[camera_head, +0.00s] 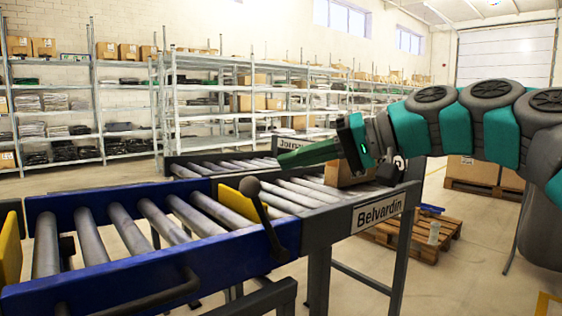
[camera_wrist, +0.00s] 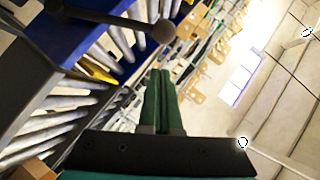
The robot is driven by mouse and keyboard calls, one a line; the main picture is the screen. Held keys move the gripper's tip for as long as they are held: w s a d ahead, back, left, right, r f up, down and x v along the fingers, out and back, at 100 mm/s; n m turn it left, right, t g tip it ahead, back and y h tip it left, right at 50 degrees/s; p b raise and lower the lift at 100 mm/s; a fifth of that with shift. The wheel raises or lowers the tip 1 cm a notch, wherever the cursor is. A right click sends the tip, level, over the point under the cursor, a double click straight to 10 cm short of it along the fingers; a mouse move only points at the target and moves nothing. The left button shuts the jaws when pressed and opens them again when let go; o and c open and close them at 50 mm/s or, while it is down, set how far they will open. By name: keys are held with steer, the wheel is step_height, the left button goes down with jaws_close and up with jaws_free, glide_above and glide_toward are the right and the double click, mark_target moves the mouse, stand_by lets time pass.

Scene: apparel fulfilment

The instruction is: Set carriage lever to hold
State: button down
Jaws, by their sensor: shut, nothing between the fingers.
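The carriage lever (camera_head: 265,215) is a dark rod with a round knob on top. It stands at the near right corner of the blue roller carriage (camera_head: 190,258) and leans to the left. In the wrist view the lever's knob (camera_wrist: 163,32) shows just beyond the fingertips, with its rod running left over the blue frame. My gripper (camera_head: 282,158) has green fingers pointing left, above and to the right of the knob. The fingers (camera_wrist: 160,75) are together and empty, and I see no contact with the lever.
A grey roller conveyor labelled Belvardin (camera_head: 378,212) adjoins the carriage, with a cardboard box (camera_head: 345,175) on it below my gripper. A yellow plate (camera_head: 237,203) stands between the rollers. A wooden pallet (camera_head: 440,240) lies on the floor at right. Shelves line the back.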

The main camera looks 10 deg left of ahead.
steer(key=v, duration=1)
steer(key=shift+f, duration=0.2)
steer(key=shift+w, duration=0.1)
steer(key=s+a+f+m+h+p, duration=0.1)
steer(key=s+f+h, duration=0.15)
steer(key=f, duration=0.45)
steer(key=s+a+f+g+h, duration=0.1)
steer(key=s+f+h, duration=0.1)
steer(key=s+f, duration=0.3)
steer(key=s+a+f+m+h+p, duration=0.1)
steer(key=s+f+h, duration=0.15)
steer(key=f, duration=0.55)
steer(key=s+d+f+m+g+h+p, duration=0.1)
steer(key=s+d+f+h, duration=0.2)
steer(key=s+d+f, duration=0.5)
steer(key=s+d+f+m+g+h+p, duration=0.1)
steer(key=s+d+f+h, duration=0.3)
steer(key=s+d+f, duration=0.4)
step_height(320, 180, down, 5)
steer(key=shift+s+r+g, duration=0.15)
steer(key=shift+s+g, duration=0.15)
steer(key=shift+s, duration=0.65)
steer(key=shift+d, duration=0.15)
